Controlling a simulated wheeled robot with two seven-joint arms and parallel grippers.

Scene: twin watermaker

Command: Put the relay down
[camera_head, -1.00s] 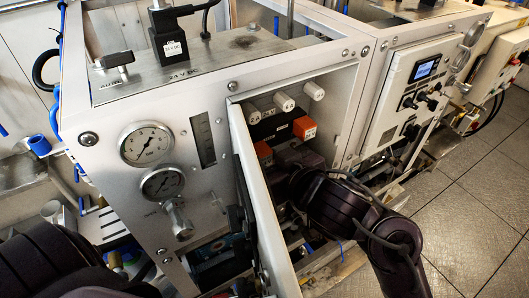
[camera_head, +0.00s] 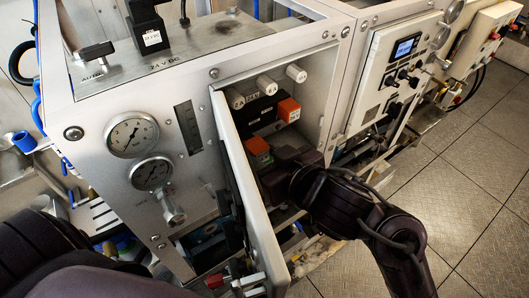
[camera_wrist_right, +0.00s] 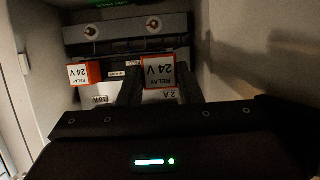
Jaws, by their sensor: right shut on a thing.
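My right gripper (camera_head: 268,162) is inside the open cabinet, shut on an orange relay (camera_head: 257,147). In the right wrist view that relay (camera_wrist_right: 158,72) sits between the two fingers (camera_wrist_right: 158,88), its white "24 V" face showing. Its far end is hidden. A second orange relay (camera_head: 288,110) is farther right and back in the cabinet, and also shows beside the gripper in the right wrist view (camera_wrist_right: 83,74). My left arm shows at the lower left, but its gripper is out of view.
The open cabinet door (camera_head: 247,185) stands close to the left of my right gripper. White labelled cylinders (camera_head: 267,84) line up above the relays. Two gauges (camera_head: 132,134) are on the front panel. A control box with a screen (camera_head: 407,47) stands to the right.

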